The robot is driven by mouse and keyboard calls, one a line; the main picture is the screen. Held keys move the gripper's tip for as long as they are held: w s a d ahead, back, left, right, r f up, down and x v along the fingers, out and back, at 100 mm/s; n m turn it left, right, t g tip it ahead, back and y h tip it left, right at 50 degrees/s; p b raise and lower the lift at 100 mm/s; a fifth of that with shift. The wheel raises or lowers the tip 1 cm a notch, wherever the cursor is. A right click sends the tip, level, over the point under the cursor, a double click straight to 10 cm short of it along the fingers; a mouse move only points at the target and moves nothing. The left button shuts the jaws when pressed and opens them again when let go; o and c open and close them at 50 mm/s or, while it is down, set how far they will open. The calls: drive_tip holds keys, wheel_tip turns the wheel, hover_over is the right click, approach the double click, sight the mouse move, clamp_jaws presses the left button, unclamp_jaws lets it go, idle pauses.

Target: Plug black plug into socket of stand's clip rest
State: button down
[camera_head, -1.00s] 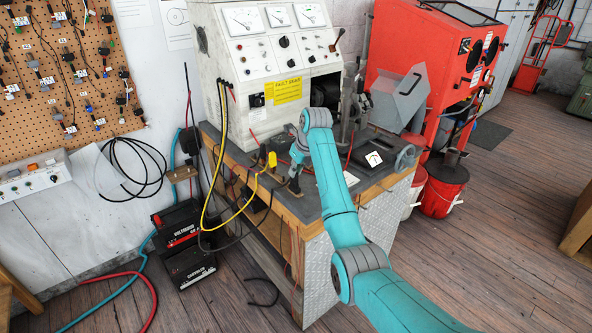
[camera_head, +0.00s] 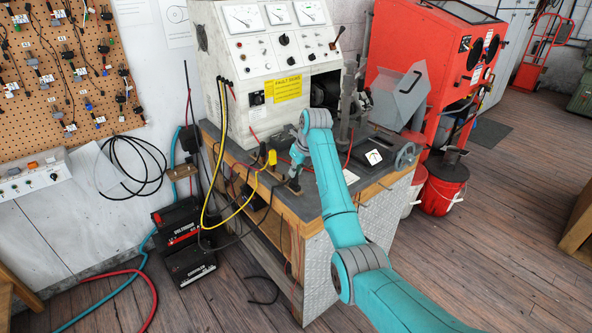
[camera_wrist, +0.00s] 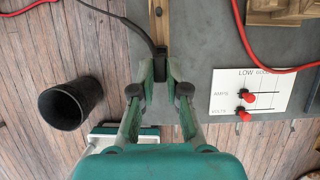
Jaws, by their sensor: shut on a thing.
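My gripper (camera_wrist: 161,82) is shut on the black plug (camera_wrist: 161,53) in the wrist view. A black cable runs from the plug toward the upper left. The plug is over the grey bench top near its wooden edge strip; whether it touches anything is unclear. In the head view my gripper (camera_head: 295,181) is low at the bench's front left corner, and the plug is too small to make out there. A yellow clip (camera_head: 271,158) on a yellow cable is left of my gripper. The clip rest's socket cannot be made out in either view.
A white test machine (camera_head: 265,60) stands at the back of the bench (camera_head: 300,205). A white card (camera_wrist: 253,92) with two red pins lies on the bench. A dark open cylinder (camera_wrist: 70,103) shows left of my gripper. Red and black cables run nearby. Black batteries (camera_head: 183,238) stand on the floor.

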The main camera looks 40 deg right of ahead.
idle(0.3)
drive_tip(key=c, duration=1.1)
unclamp_jaws()
drive_tip(key=shift+r, duration=4.2)
